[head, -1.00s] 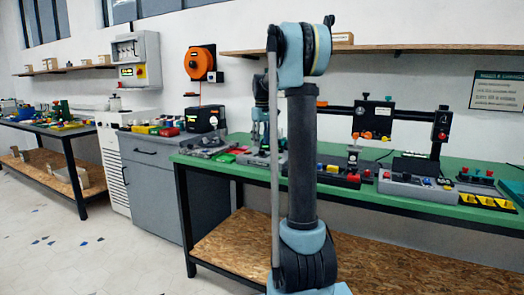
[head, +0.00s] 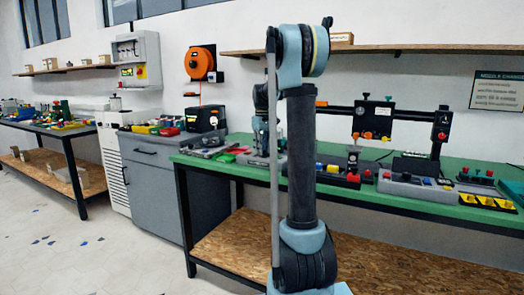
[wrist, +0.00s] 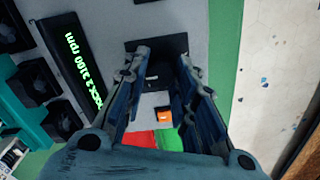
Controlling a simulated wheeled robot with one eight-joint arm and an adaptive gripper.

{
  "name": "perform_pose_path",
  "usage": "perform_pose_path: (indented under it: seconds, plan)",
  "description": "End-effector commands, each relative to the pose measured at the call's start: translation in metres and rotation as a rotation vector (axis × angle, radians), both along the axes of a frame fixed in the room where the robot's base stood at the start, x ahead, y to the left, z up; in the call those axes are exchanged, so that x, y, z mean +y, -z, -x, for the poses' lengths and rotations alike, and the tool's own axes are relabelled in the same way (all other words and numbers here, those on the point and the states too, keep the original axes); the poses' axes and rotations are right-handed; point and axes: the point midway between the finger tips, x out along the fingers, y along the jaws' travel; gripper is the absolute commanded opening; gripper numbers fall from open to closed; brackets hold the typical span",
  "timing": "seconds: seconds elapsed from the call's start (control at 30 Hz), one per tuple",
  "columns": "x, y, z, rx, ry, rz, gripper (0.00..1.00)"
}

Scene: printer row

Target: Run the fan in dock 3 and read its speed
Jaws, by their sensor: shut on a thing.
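My gripper (wrist: 163,57) reaches over a grey panel (wrist: 217,60) in the wrist view. Its two fingers stand apart, with a black block (wrist: 153,72) bearing a small white label between their tips. I cannot tell whether this block is a fan. Several square black fans (wrist: 36,82) sit along a teal holder (wrist: 22,120) at the left edge.
Between the fingers lie an orange square (wrist: 164,115), a red pad (wrist: 140,139) and a green pad (wrist: 167,139). The green bench (head: 450,210) carries several button boxes (head: 405,187) and a black gantry (head: 370,112). The floor (head: 60,235) at the left is clear.

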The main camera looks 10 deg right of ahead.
Motion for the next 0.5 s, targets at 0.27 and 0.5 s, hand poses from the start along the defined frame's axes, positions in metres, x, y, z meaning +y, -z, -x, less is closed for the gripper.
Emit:
perform_pose_path:
  seconds: [0.27,0.5]
  plan:
    - [-0.0007,0.0000,-0.0001,0.000,0.039,0.000,0.01]
    - [-0.0011,0.0000,-0.0001,0.000,0.177,0.000,0.01]
